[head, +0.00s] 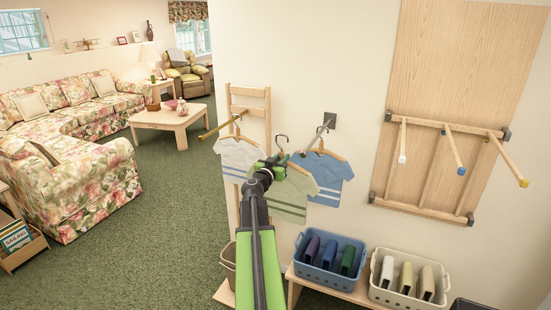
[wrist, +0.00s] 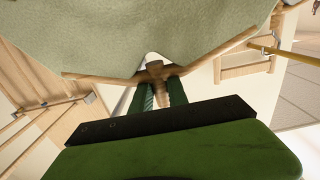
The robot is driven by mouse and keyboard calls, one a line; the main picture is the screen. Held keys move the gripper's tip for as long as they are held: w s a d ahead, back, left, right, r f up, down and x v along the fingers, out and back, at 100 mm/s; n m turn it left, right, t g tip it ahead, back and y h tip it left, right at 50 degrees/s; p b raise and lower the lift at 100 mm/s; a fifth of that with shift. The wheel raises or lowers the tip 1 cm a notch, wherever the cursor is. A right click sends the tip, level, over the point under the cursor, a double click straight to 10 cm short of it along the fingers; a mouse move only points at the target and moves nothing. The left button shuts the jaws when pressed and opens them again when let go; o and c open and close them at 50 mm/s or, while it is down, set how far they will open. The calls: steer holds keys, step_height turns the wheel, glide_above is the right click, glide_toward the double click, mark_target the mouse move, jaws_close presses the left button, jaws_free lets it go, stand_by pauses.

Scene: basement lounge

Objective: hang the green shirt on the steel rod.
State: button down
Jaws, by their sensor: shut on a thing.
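The green shirt (head: 291,196) hangs on a wooden hanger with its dark hook (head: 282,142) pointing up. My gripper (head: 272,164) is shut on the neck of this hanger and covers part of it. In the wrist view the fingers (wrist: 158,97) close around the hanger's neck, with the hanger's wooden bar (wrist: 105,77) and the green cloth (wrist: 170,30) beyond. The steel rod (head: 317,136) sticks out from a dark wall plate, just right of the hook. The hook looks apart from the rod, though depth is hard to judge.
A blue shirt (head: 333,178) hangs behind, apparently on the steel rod. A pale shirt (head: 238,156) hangs by a brass rod (head: 221,128) on a wooden rack. A wooden wall panel (head: 455,85) carries several pegs. A blue basket (head: 330,262) and cream basket (head: 408,282) stand below.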

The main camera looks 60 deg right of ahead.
glide_above(305, 175)
steer(key=shift+s, duration=0.15)
step_height(305, 175, down, 3)
steer(key=b, duration=0.2)
steer(key=shift+r+b, duration=0.1)
steer(key=shift+b, duration=0.3)
stand_by(0.4)
steer(key=c, duration=1.2)
jaws_free()
